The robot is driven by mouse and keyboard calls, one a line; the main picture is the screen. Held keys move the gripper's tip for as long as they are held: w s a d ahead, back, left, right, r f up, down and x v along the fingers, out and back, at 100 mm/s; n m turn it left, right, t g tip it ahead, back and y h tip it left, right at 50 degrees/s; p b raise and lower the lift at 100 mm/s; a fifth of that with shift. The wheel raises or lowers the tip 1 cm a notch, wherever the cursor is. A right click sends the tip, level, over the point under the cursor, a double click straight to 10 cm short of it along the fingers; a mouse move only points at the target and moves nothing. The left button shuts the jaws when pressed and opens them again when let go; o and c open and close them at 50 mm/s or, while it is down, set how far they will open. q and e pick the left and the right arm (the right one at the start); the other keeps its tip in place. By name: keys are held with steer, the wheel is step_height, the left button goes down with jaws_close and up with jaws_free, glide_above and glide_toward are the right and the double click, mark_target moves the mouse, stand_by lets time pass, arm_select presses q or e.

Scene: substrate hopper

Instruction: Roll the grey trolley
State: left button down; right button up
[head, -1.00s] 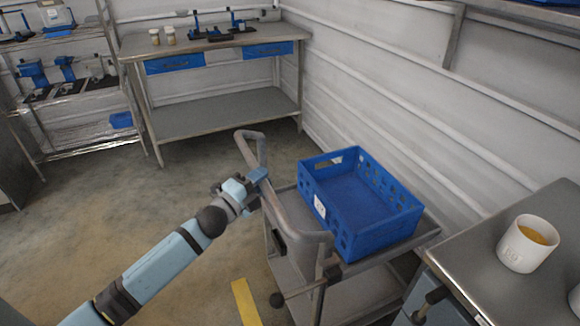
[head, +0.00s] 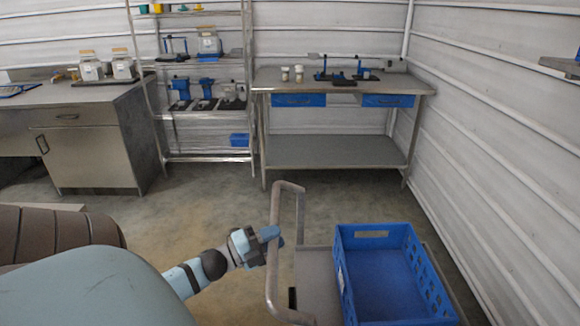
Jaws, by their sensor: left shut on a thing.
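The grey trolley (head: 314,270) stands at the lower middle of the head view, cut off by the bottom edge. Its tubular push handle (head: 274,225) rises at its left side. My left gripper (head: 268,237) is shut on the handle's upright bar. A blue perforated crate (head: 362,242) sits on the trolley's top shelf and looks empty. The lower part of the trolley is out of view. My right gripper is not in view.
A steel workbench (head: 335,150) with blue drawers stands ahead against the far wall. A wire shelf (head: 208,158) and a cabinet (head: 90,155) stand to the left. The corrugated wall (head: 500,170) runs close along the right. Open floor (head: 200,210) lies between.

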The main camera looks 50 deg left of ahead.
arm_select(q)
steer(key=shift+s+a, duration=0.25)
steer(key=shift+s, duration=0.05)
steer(key=c, duration=0.9)
jaws_free()
steer(key=v, duration=1.4)
